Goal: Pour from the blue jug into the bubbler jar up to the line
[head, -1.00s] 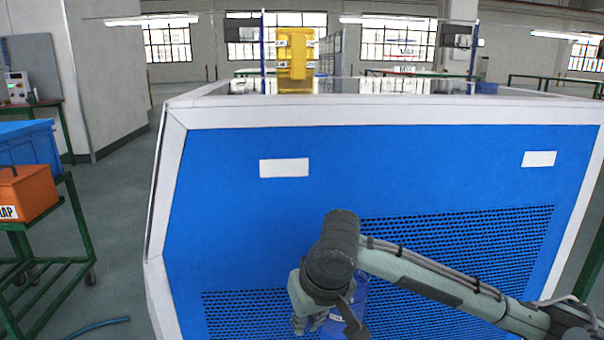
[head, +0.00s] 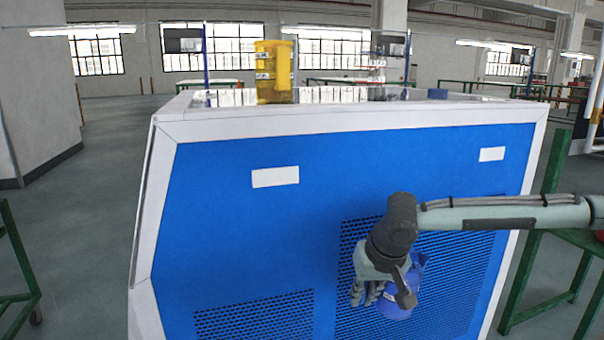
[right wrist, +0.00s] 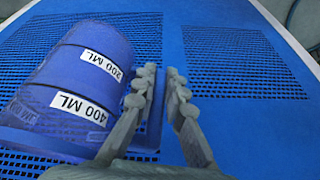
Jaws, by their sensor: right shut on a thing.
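The blue jug (head: 399,300) is in front of the blue machine panel, partly hidden by my right gripper (head: 368,290) in the head view. In the right wrist view the jug (right wrist: 75,75) carries white 200 ML and 400 ML labels and looks tilted in the picture. The fingers of my right gripper (right wrist: 160,100) are shut around its handle (right wrist: 150,122). My left gripper is not in view.
A blue and white machine (head: 250,220) fills the middle. A yellow jug-like container (head: 273,72) and a small blue item (head: 437,94) stand on its top. Green tables or carts stand at the left edge and at the right (head: 540,250).

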